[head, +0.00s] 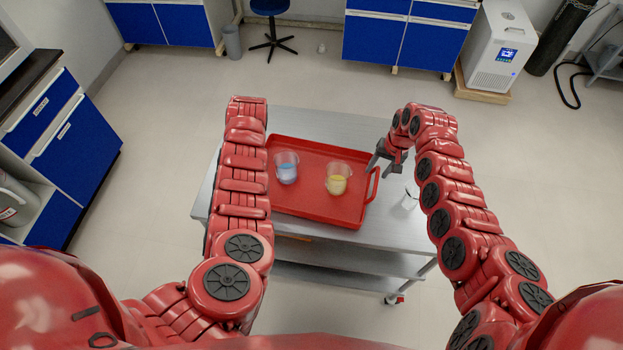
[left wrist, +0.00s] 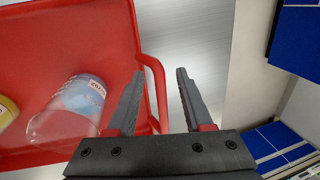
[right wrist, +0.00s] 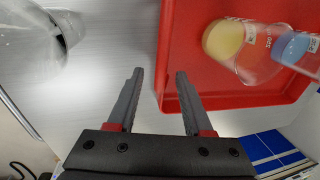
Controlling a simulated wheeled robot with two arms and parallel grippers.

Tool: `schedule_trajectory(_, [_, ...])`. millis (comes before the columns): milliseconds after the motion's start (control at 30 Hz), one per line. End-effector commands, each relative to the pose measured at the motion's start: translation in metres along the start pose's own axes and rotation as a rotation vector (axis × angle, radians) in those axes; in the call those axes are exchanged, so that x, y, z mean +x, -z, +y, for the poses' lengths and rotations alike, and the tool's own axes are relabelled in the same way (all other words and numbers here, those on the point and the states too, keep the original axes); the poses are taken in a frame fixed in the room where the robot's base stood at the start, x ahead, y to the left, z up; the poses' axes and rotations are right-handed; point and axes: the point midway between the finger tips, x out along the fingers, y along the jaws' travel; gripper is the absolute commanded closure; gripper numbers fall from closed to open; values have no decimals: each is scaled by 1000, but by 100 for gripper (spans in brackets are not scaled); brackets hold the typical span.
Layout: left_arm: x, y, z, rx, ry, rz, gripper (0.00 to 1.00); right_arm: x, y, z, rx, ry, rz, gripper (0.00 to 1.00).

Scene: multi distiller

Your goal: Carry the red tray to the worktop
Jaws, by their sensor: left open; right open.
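The red tray (head: 310,205) lies flat on a grey metal cart (head: 330,122). On it stand a beaker of blue liquid (head: 287,170) and a beaker of yellow liquid (head: 338,180). My right gripper (head: 380,163) is open beside the tray's right side, near its right handle (head: 374,186). In the right wrist view its fingers (right wrist: 158,75) are empty near the tray's edge. My left gripper (left wrist: 159,75) is open, with the tray's left handle (left wrist: 157,85) showing between its fingers; contact is unclear. My arm hides that gripper in the head view.
A clear glass vessel (head: 410,197) stands on the cart right of the tray. Blue cabinets with a dark worktop (head: 28,75) stand at the left. More blue cabinets (head: 405,38), a stool (head: 271,10) and a white machine (head: 500,48) are at the back. Floor between is open.

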Motion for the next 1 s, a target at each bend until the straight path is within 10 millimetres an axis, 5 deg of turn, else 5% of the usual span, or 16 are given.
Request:
schedule_trajectory(367, [4,0,0,1,1,3,49,5,0,0,1,2,1,49])
schedule_trajectory(667, [4,0,0,0,1,2,98,5,0,0,1,2,1,98])
schedule_trajectory(1000, [4,0,0,0,2,2,100,4,0,0,1,1,2,100])
